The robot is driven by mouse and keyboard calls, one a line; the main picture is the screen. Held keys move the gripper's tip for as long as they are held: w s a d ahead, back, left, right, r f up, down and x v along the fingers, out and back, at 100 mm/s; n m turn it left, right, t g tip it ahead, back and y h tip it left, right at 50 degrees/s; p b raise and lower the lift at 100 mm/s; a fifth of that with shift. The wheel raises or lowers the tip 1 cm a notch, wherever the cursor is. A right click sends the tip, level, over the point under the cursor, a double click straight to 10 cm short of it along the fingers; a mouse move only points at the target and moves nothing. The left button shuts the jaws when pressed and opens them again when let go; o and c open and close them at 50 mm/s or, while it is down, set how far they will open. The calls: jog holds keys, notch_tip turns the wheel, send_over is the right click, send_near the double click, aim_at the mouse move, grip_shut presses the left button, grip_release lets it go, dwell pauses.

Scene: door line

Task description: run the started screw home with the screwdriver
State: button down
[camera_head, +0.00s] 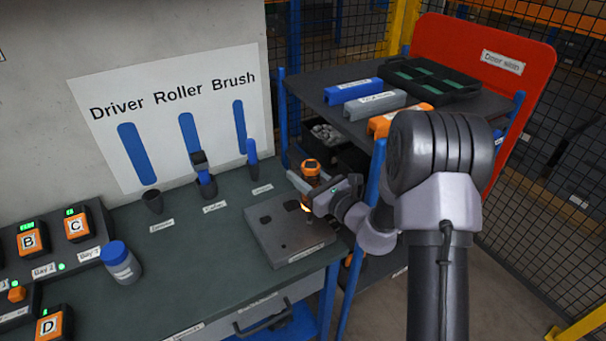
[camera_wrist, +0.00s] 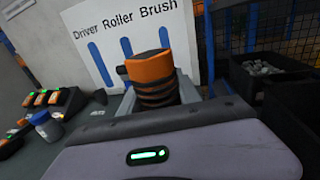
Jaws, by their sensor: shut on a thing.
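My gripper (camera_head: 308,184) is shut on an orange-and-black screwdriver (camera_head: 311,167) and holds it about upright above the grey plate (camera_head: 272,232) on the bench. The screwdriver's ribbed orange-and-black body also stands between my two fingers in the wrist view (camera_wrist: 156,68). A small light glows on its lower part in the head view. Its tip is over the right part of the plate. The screw cannot be made out, and I cannot tell whether the tip touches it.
The driver holder (camera_head: 152,201) is empty; the roller (camera_head: 203,172) and brush (camera_head: 252,152) stand beside it. A blue-capped bottle (camera_head: 120,262) and lettered battery packs (camera_head: 78,224) are at left. A shelf rack (camera_head: 330,108) stands close behind, right of the plate.

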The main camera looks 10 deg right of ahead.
aim_at(311, 168)
jog(key=shift+f, duration=0.2)
dwell(0.9)
notch_tip(311, 168, up, 7)
jog(key=p, duration=0.5)
dwell(0.3)
